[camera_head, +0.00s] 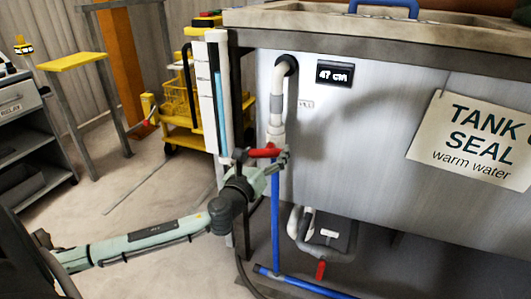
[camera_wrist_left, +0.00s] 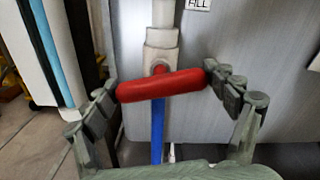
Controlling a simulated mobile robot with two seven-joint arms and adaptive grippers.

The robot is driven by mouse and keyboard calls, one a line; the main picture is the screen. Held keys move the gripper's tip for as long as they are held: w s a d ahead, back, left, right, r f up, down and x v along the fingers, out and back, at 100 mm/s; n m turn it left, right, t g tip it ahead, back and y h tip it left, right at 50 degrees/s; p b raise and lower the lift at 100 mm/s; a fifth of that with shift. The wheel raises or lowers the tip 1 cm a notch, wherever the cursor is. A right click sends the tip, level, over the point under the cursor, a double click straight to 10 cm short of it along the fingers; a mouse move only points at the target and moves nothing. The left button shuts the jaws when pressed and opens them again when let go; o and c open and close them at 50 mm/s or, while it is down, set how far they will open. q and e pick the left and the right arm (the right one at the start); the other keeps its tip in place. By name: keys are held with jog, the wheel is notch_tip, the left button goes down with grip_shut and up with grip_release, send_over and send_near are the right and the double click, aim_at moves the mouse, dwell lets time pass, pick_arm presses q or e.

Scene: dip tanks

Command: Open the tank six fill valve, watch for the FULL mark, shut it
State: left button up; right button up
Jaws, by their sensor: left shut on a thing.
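The fill valve has a red handle (camera_head: 264,152) on a white pipe (camera_head: 278,90) at the tank's left front. The handle lies crosswise to the vertical pipe. In the left wrist view the red handle (camera_wrist_left: 160,85) spans between the fingers. My left gripper (camera_head: 262,165) is shut on the handle, with a finger at each end. The tank (camera_head: 380,130) carries a sign (camera_head: 475,140) reading "TANK", "SEAL" and "warm water"; its number is cut off. A display (camera_head: 334,73) reads 47 cm. A light-blue column (camera_head: 219,100) shows on a white upright board; no FULL mark is legible. My right gripper is out of view.
A blue pipe (camera_head: 275,220) runs down below the valve to the floor. A lower pipe with another red handle (camera_head: 320,269) sits under the tank. A yellow cart (camera_head: 185,140) stands behind, left of the tank. A grey shelf unit (camera_head: 35,150) is at the far left.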

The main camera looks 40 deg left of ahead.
pick_arm(q)
jog(key=n, duration=0.4)
jog(key=shift+n, duration=0.4)
jog(key=n, duration=0.8)
jog(key=shift+a, duration=0.1)
jog(key=shift+n+p, duration=0.35)
jog(key=shift+n, duration=0.55)
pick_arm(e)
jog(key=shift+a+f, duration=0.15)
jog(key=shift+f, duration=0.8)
pick_arm(q)
jog(key=shift+n, duration=0.3)
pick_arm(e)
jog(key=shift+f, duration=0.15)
